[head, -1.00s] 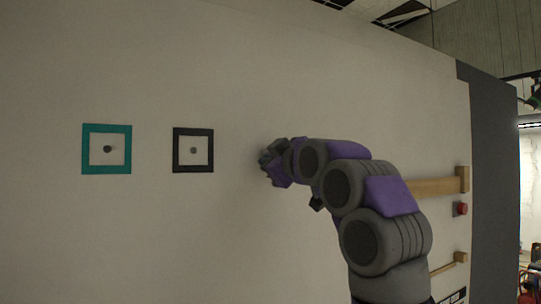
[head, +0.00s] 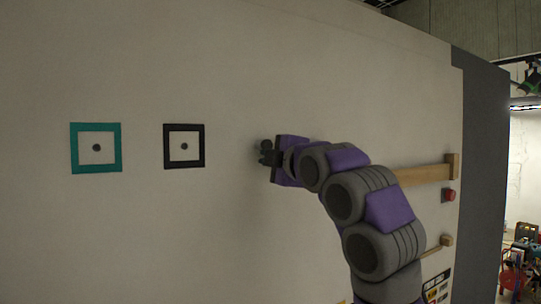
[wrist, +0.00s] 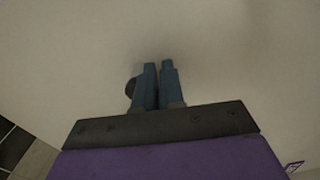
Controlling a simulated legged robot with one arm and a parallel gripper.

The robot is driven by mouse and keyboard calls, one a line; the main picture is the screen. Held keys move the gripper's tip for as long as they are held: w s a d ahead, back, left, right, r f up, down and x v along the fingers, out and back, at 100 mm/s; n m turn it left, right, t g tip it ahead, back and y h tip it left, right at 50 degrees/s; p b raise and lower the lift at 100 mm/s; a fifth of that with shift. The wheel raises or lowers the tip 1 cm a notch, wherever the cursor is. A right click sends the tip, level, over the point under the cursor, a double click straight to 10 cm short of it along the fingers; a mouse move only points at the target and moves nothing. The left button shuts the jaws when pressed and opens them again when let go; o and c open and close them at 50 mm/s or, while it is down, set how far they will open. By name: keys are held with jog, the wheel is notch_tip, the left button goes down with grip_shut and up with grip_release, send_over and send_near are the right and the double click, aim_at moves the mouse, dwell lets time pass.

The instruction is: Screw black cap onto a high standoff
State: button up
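A similar dark knob (head: 96,147) sits inside the teal square frame (head: 118,147) farther left. My gripper (head: 265,152) is right of the black frame, close to the wall and apart from both frames. In the wrist view, the gripper's two blue-grey fingers (wrist: 158,66) are nearly together with a narrow gap. A dark round thing (wrist: 130,88) shows beside the left finger, partly hidden; I cannot tell whether it is the cap. Nothing clearly shows between the fingers.
A wooden bar (head: 425,173), a red button (head: 449,195) and a lower wooden bar (head: 445,241) are on the wall to the right, partly behind my arm. The wall between the black frame and my gripper is bare.

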jog(key=shift+w+f, duration=0.1)
jog(key=shift+c, duration=0.3)
grip_shut()
jog(key=a+m+b, duration=0.1)
jog(key=m+b, duration=0.2)
jog(key=shift+w+a+f, duration=0.1)
jog(key=shift+a+f, duration=0.2)
jog(key=shift+a, duration=0.05)
jog(key=shift+a+r+m+b, duration=0.15)
jog(key=shift+a+m+b, duration=0.1)
jog(key=shift+m+b, duration=0.5)
jog(key=shift+d+r+m, duration=0.1)
jog(key=shift+d+m, duration=0.25)
